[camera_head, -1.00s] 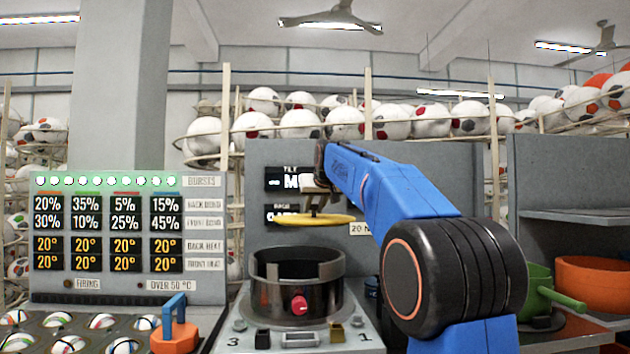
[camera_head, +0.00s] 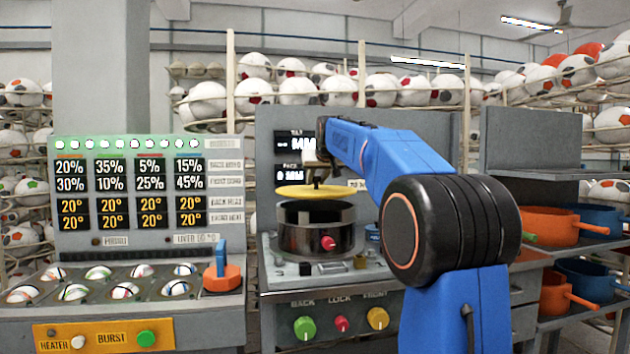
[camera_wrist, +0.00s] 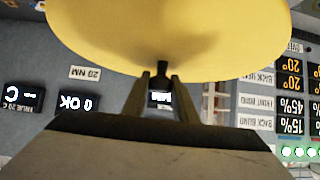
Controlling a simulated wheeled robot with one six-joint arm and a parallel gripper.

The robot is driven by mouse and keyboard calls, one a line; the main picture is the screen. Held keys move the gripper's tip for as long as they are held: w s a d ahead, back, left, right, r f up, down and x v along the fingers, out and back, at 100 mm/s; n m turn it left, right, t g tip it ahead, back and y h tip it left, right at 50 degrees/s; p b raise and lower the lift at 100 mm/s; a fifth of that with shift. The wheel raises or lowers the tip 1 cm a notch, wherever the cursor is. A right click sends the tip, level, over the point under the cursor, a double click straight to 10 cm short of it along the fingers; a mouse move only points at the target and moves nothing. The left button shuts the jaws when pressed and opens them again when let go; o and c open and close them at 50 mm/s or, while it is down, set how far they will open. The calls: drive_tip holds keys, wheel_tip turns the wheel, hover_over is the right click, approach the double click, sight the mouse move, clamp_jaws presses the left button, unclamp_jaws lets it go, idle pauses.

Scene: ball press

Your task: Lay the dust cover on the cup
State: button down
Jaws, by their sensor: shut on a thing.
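The dust cover is a yellow disc (camera_head: 309,191) with a dark stem on top. My gripper (camera_head: 318,172) is shut on that stem and holds the disc roughly level. In the wrist view the two fingers (camera_wrist: 161,80) pinch the stem, and the disc (camera_wrist: 170,35) fills the top of the picture. The cup (camera_head: 316,235) is a dark metal ring with a notched rim and a red knob on its front.
The cup stands on a grey press unit with green, red and yellow knobs (camera_head: 341,324) below. At left is a display panel (camera_head: 140,190) over a tray of balls (camera_head: 98,290) with an orange-and-blue handle (camera_head: 222,272). Orange pots (camera_head: 548,227) stand on shelves at right.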

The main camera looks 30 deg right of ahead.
sight(317, 190)
drive_tip(key=shift+s, duration=0.1)
idle(0.3)
drive_tip(key=shift+f, duration=0.15)
drive_tip(key=shift+f, duration=1.2)
drive_tip(key=shift+f, duration=0.85)
idle(0.3)
drive_tip(key=c, duration=1.3)
unclamp_jaws()
drive_tip(key=shift+c, duration=0.2)
drive_tip(key=shift+f, duration=0.1)
drive_tip(key=v, duration=1.7)
drive_tip(key=shift+a+r, duration=0.15)
drive_tip(key=shift+r, duration=0.05)
